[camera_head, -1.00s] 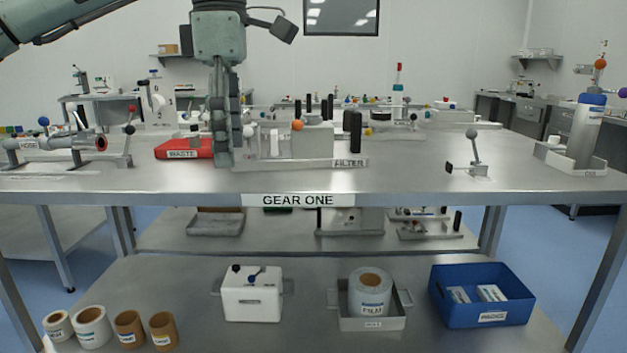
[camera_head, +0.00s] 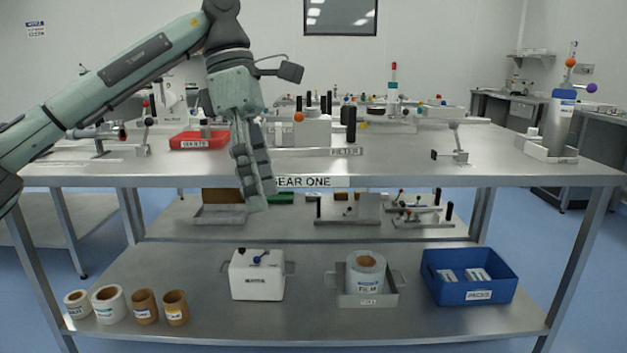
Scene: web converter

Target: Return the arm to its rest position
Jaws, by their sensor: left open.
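My left arm (camera_head: 137,62) comes in from the left, bent at the elbow, with its gripper pointing down. My left gripper (camera_head: 256,203) hangs in front of the front edge of the upper table (camera_head: 400,168), its fingertips a little below that edge. Its fingers are seen nearly edge-on and hold nothing that I can see. It covers the left part of the "GEAR ONE" label (camera_head: 310,182). My right gripper is not in view.
On the upper table are a red waste tray (camera_head: 190,141), a filter unit (camera_head: 303,132), a levered post (camera_head: 456,145) and a tall bottle (camera_head: 558,122). The lower shelf holds rolls (camera_head: 108,305), a white box (camera_head: 257,276), a film tray (camera_head: 366,298) and a blue bin (camera_head: 468,290).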

